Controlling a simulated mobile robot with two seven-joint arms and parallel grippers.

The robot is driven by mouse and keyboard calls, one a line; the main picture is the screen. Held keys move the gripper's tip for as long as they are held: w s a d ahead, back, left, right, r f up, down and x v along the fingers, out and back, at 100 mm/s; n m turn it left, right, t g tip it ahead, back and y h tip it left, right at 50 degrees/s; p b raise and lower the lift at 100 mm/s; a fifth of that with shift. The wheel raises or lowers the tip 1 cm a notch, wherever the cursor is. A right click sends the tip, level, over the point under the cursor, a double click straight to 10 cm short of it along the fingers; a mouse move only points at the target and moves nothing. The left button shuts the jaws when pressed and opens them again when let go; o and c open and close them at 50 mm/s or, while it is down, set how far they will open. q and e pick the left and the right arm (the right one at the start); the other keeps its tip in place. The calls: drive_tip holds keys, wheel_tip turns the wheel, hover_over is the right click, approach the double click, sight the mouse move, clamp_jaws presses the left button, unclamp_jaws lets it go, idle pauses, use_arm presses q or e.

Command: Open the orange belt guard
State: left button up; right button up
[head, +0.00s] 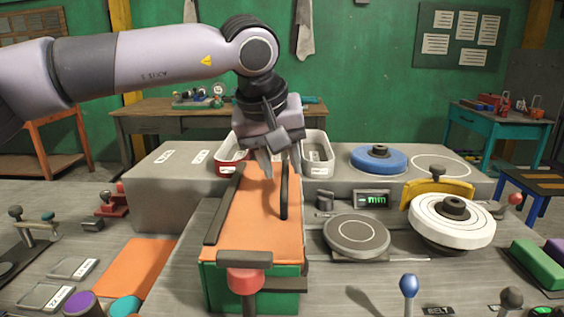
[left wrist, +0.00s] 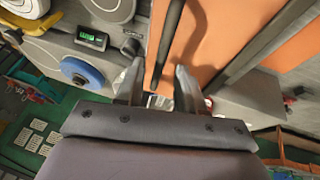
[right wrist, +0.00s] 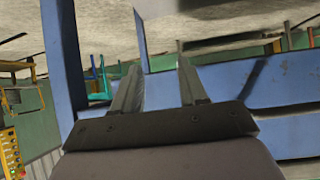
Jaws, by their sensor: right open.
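The orange belt guard (head: 256,215) lies as a flat lid over a green box (head: 224,287) at the centre of the bench. A black handle bar (head: 284,195) stands along its right side, and a dark strip runs along its left edge. My left gripper (head: 279,168) points down at the far end of the handle. In the left wrist view, its open fingers (left wrist: 158,82) lie on either side of the handle (left wrist: 168,40), with visible gaps. The guard (left wrist: 222,30) fills the space beside it. My right gripper (right wrist: 160,85) is open and empty, away from the guard.
A red knob (head: 244,281) stands at the guard's front. A grey disc (head: 356,235) and white wheel (head: 452,220) sit to the right. Blue beams (right wrist: 280,85) are near my right gripper.

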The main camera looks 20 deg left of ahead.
use_arm(q)
drive_tip(key=shift+w+f, duration=0.2)
drive_tip(key=shift+f, duration=0.15)
clamp_jaws()
